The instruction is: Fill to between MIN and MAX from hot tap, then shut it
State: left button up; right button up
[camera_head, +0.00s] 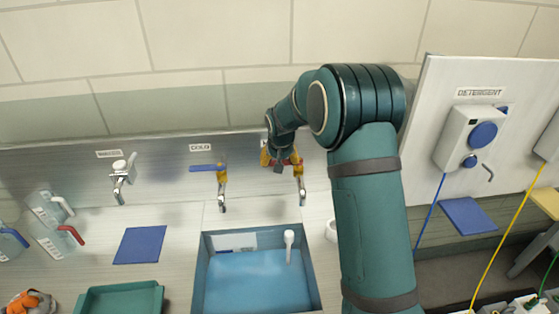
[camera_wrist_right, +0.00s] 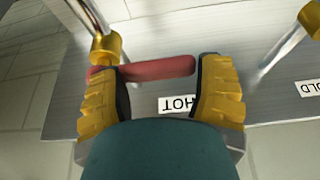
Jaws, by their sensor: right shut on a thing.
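My right gripper (camera_head: 282,161) is at the hot tap (camera_head: 300,186) on the back wall, right of the cold tap (camera_head: 221,186). In the right wrist view, the right gripper (camera_wrist_right: 157,72) has its yellow fingers around the red lever (camera_wrist_right: 160,69), one at each end, beside the HOT label (camera_wrist_right: 178,104). The sink (camera_head: 203,275) below has a blue interior, with a white label (camera_head: 234,242) and a white upright handle-like piece (camera_head: 289,243) in it. I cannot tell whether these belong to a jug, nor see any water level or flow. My left gripper is out of view.
Clear jugs (camera_head: 45,215) with coloured handles stand at the left. A blue mat (camera_head: 139,245) and green tray (camera_head: 120,299) lie left of the sink. A third tap (camera_head: 121,178) is farther left. A detergent dispenser (camera_head: 455,135) hangs at the right. My right arm hides the counter beside the sink.

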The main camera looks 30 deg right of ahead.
jog(key=shift+s+a+f, duration=0.1)
jog(key=shift+s+f, duration=0.1)
jog(key=shift+f, duration=0.15)
jog(key=o, duration=1.3)
jog(key=shift+w, duration=0.2)
jog(key=shift+r, duration=0.45)
jog(key=v, duration=1.1)
